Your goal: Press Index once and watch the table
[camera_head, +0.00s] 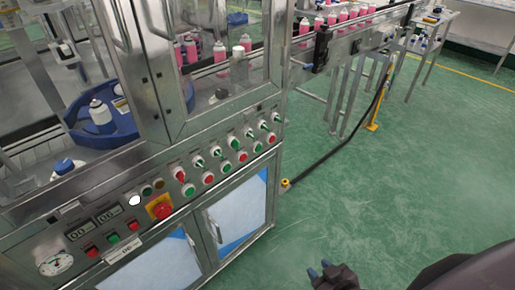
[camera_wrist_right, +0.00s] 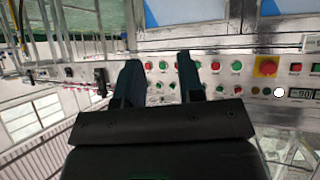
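The control panel (camera_head: 150,222) runs along the front of the machine, with rows of red and green buttons and small switches. Their labels are too small to read, so I cannot tell which one is Index. A blue round table (camera_head: 125,127) sits behind the machine's glass, with a white can (camera_head: 100,112) on it. My right gripper (camera_head: 320,269) is low at the bottom right, apart from the panel. In the right wrist view its two fingers (camera_wrist_right: 160,75) are spread and empty, with the panel buttons beyond them. My left gripper is not in view.
A red mushroom button (camera_head: 161,209) on a yellow plate sits among the panel controls. Pink cans (camera_head: 330,18) stand on a conveyor at the back. A black cable (camera_head: 340,152) runs down to the floor. Green floor (camera_head: 420,150) is open to the right.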

